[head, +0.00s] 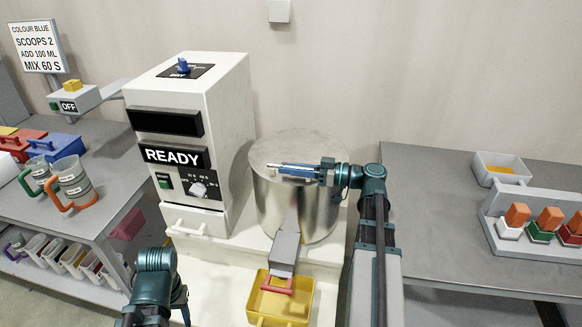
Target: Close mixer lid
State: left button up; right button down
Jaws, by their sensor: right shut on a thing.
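The mixer is a white cabinet (222,120) with a READY display, beside a metal drum (268,205). A round grey lid (300,148) covers the drum's top and looks flat on its rim; no gap shows. My right gripper (284,169) reaches in from the right at the lid's near edge, its jaws pointing left. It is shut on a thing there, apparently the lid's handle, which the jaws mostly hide. My left arm is low at the left of centre; its jaws do not show.
A grey chute (285,248) leads from the drum to a yellow bin (262,304) in front. The left bench holds cups (75,180) and coloured scoop boxes.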

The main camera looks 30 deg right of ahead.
jog(key=shift+f, duration=0.15)
jog(key=c, duration=0.8)
grip_release()
jog(key=shift+o, duration=0.2)
jog(key=v, duration=1.4)
